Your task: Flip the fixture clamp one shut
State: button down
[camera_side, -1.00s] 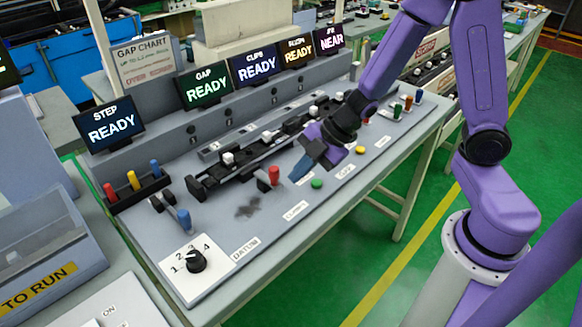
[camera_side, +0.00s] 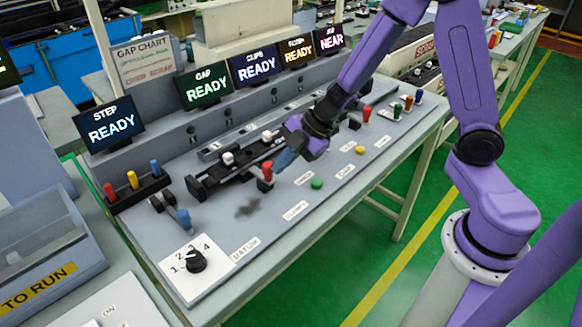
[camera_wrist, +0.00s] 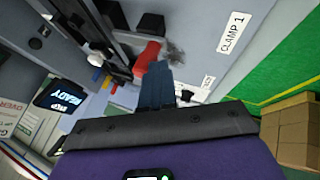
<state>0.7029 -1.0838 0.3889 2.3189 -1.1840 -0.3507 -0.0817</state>
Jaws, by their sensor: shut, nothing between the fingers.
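The red-handled clamp lever (camera_side: 267,171), by the label CLAMP 1 (camera_side: 295,211), stands at the near side of the black fixture (camera_side: 230,178). In the wrist view its red handle (camera_wrist: 146,58) is just beyond my fingertips, and the CLAMP 1 label (camera_wrist: 234,32) is at upper right. My gripper (camera_side: 280,164) is shut and empty. Its blue-grey fingers (camera_wrist: 157,85) are against or very close to the right side of the red handle; contact is hard to tell. The lever's base is partly hidden.
A blue lever (camera_side: 184,219) stands by DATUM, and a numbered knob (camera_side: 196,261) is in front. Green (camera_side: 317,184) and yellow (camera_side: 360,150) buttons and another red handle (camera_side: 367,113) lie to the right. Display screens line the back.

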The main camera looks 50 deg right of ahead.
jog(key=shift+w, duration=1.1)
jog(key=shift+d, duration=0.1)
jog(key=s, duration=0.3)
jog(key=shift+s+d, duration=0.3)
jog(key=shift+d, duration=0.1)
jog(key=shift+s+d+r, duration=0.1)
jog(key=shift+s+r, duration=0.05)
jog(key=shift+s, duration=0.15)
jog(key=v, duration=0.9)
jog(key=shift+d+r, duration=0.15)
jog(key=shift+r, duration=0.05)
jog(key=shift+s, duration=0.15)
